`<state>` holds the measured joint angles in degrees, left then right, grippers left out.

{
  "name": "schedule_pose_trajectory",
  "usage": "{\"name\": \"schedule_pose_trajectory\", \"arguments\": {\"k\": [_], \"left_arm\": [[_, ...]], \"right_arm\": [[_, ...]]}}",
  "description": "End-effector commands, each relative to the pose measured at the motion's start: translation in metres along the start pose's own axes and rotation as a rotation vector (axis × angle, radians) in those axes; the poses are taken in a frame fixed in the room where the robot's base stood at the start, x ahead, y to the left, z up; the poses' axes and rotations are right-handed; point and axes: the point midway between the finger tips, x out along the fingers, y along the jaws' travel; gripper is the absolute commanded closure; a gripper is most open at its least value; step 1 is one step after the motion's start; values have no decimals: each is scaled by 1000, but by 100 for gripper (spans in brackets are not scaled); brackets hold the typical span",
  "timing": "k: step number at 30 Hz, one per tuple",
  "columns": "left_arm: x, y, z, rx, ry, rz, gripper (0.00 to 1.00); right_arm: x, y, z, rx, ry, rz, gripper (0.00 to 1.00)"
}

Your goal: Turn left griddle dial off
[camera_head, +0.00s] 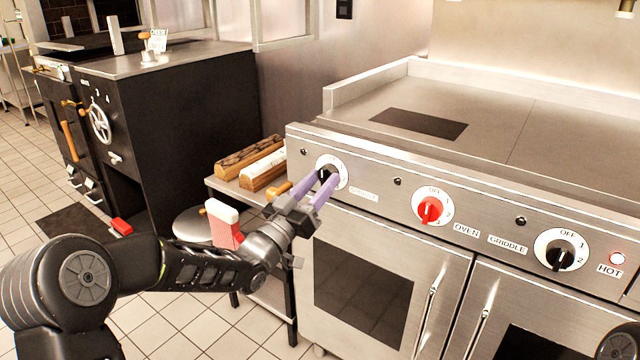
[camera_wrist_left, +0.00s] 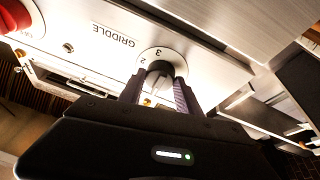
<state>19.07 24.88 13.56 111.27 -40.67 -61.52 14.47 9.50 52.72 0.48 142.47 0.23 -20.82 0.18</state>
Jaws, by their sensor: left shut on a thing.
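The left griddle dial (camera_head: 328,172) is a black knob on a white round plate at the left end of the stove's front panel. My left gripper (camera_head: 326,186), with purple fingers, reaches it from the front and is shut on the knob. In the left wrist view the black knob (camera_wrist_left: 160,68) sits between the two fingers, with the numbers 2 and 3 visible on its plate. The fingers partly hide the knob, so its exact setting cannot be read.
A red oven dial (camera_head: 430,209) and a black right griddle dial (camera_head: 561,254) sit further right on the panel. Split logs (camera_head: 250,160) lie on a low table left of the stove.

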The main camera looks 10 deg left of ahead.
Motion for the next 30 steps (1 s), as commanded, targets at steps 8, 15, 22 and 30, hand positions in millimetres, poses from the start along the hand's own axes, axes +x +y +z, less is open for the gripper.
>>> {"name": "schedule_pose_trajectory", "arguments": {"k": [8, 15, 22, 30], "left_arm": [[0, 0, 2, -3, -3, 1, 56], [0, 0, 1, -1, -1, 1, 38], [0, 0, 0, 0, -1, 1, 38], [-25, 0, 0, 0, -2, -1, 38]], "right_arm": [[0, 0, 0, 0, 0, 0, 64], [0, 0, 0, 0, 0, 0, 64], [0, 0, 0, 0, 0, 0, 64], [-3, -2, 1, -1, -2, -1, 64]]}}
